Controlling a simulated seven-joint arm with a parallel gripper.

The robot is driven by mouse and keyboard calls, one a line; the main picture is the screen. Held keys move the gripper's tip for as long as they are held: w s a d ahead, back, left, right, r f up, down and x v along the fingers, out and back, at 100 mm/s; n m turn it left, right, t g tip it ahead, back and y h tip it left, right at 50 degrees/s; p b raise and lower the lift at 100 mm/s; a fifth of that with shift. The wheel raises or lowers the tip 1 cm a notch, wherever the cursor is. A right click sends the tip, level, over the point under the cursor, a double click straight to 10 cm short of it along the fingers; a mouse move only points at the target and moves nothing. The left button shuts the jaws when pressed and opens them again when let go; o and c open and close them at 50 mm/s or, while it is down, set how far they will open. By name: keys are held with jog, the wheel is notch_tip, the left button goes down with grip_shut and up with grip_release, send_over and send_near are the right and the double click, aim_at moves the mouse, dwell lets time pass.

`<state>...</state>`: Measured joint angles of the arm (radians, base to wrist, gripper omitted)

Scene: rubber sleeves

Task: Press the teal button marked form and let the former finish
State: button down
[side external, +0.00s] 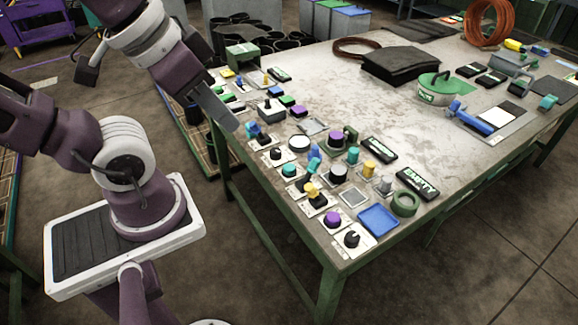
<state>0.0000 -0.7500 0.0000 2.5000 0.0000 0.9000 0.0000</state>
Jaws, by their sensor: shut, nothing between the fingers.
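A teal round button (289,170) sits on a pale plate near the table's left edge. Its marking is too small to read, so I cannot tell whether it says form. Another teal knob (353,154) stands further right among the controls. My gripper (234,127) is shut and empty, pointing down at the table's left edge, above and left of the teal button and apart from it. A green round device (434,88) with a handle and a label stands toward the back; I cannot tell whether it is the former.
Several knobs, levers and buttons crowd the left edge, including a purple button (332,218) and a black dial (352,239). A blue tray (378,220) and a green ring (404,203) lie at the front. A black sign reading EMPTY (418,183) is nearby. The table's middle (330,90) is clear.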

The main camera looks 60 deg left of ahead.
dwell(0.9)
jog(key=m+t+h, duration=0.3)
jog(key=m+h, duration=0.1)
jog(key=m, duration=1)
send_over(285, 167)
notch_tip(285, 167, down, 20)
jog(key=shift+f, duration=4.45)
